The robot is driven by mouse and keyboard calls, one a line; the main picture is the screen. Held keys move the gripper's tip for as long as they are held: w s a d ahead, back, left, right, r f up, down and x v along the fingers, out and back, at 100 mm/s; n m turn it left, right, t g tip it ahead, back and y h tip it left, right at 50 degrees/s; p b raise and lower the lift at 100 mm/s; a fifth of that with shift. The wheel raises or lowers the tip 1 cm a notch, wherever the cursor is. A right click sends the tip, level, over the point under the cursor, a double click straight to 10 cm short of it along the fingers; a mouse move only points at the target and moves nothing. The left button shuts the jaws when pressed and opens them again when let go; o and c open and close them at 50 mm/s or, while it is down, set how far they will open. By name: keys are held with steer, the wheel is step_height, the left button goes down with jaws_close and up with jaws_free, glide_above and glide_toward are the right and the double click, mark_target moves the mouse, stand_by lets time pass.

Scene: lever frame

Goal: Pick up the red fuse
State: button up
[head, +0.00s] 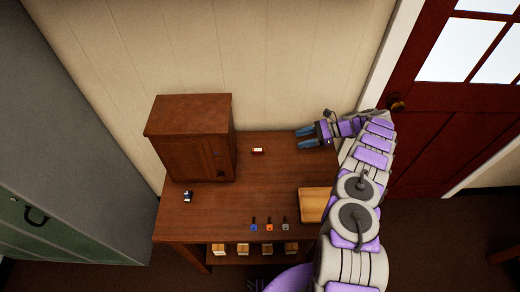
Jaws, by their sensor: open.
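A small white block with red on it (258,150), which looks like the red fuse, lies on the wooden table (245,190) near its back edge, right of the wooden cabinet. My gripper (300,138) is over the table's back right corner, to the right of this block and apart from it. Its two blue fingers point left and are spread, with nothing seen between them. My arm hides part of the table's right side.
The wooden cabinet (190,140) stands at the back left. A small dark-and-white object (188,196) lies at the front left. Blue (253,226), orange-red (269,226) and grey (285,225) levers line the front edge. A light wooden block (312,205) is at the right. The table's middle is clear.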

steer(key=b, duration=0.2)
glide_toward(260, 149)
steer(key=a+f, duration=0.2)
steer(key=a, duration=0.1)
steer(key=shift+a+f, duration=0.1)
steer(key=shift+f, duration=0.25)
steer(key=shift+s+r+b+x, duration=0.1)
steer(key=shift+r+b+x, duration=0.05)
steer(key=shift+x, duration=0.6)
steer(key=shift+s+r+b+x, duration=0.1)
steer(key=shift+r+b+x, duration=0.05)
steer(key=shift+x, duration=0.6)
steer(key=shift+s+r+b+x, duration=0.1)
steer(key=shift+r+b+x, duration=0.05)
steer(key=shift+x, duration=0.6)
steer(key=shift+a+f, duration=0.1)
steer(key=shift+a, duration=0.5)
steer(key=shift+c, duration=0.2)
jaws_close()
steer(key=shift+w, duration=0.1)
